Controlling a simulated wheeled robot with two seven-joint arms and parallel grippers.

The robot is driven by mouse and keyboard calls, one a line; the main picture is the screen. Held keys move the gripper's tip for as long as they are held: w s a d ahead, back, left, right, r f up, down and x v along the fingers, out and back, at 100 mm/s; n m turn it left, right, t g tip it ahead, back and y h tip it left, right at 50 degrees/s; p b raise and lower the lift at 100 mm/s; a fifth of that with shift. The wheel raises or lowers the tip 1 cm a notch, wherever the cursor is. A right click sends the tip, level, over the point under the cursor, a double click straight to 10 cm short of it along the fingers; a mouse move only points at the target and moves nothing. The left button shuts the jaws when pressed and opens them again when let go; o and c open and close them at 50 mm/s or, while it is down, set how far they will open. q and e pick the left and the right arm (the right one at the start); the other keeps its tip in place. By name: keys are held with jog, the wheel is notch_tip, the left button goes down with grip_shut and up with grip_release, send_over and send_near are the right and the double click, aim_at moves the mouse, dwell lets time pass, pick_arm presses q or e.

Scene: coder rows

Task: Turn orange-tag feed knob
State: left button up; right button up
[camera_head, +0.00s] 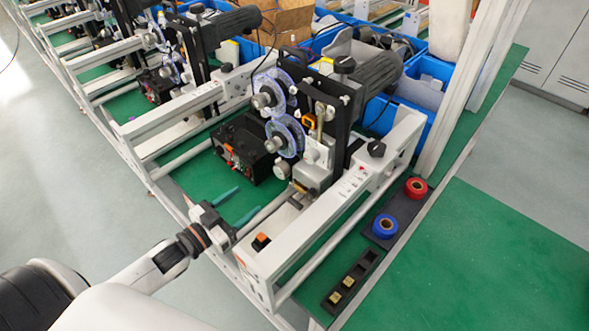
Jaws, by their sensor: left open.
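A coder machine stands in the middle, with clear reels on a black upright plate. A small orange tag (308,121) shows on this plate near the reels. A black knob (376,148) sits on the machine's white housing at the right, and another black knob (343,64) sits at the top of the plate. I cannot tell which knob the orange tag belongs to. My left gripper (238,202) is open and empty, its teal fingers spread over the green bench at the machine's front left. It is apart from both knobs. My right gripper is out of view.
A black box (246,147) with an orange part stands beyond my left gripper. An orange switch (261,240) is on the white frame. Red tape (416,187), blue tape (385,226) and a black tray (354,279) lie at right. The green surface (480,265) is clear.

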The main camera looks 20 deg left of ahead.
aim_at(279, 173)
pick_arm(q)
jog(key=shift+w+d, duration=0.1)
jog(key=shift+w, duration=0.3)
jog(key=shift+w+r, duration=0.1)
jog(key=shift+w, duration=0.2)
jog(key=p+x, duration=0.1)
jog(key=x, duration=0.8)
jog(key=shift+w+p, duration=0.2)
jog(key=shift+p, duration=0.2)
jog(key=shift+w+d, duration=0.15)
jog(key=shift+w, duration=0.2)
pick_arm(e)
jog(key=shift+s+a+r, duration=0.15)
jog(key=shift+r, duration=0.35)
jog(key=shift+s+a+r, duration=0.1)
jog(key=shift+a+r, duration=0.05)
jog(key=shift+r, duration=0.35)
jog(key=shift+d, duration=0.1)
pick_arm(q)
jog(key=c, duration=1)
jog(key=shift+o, duration=0.2)
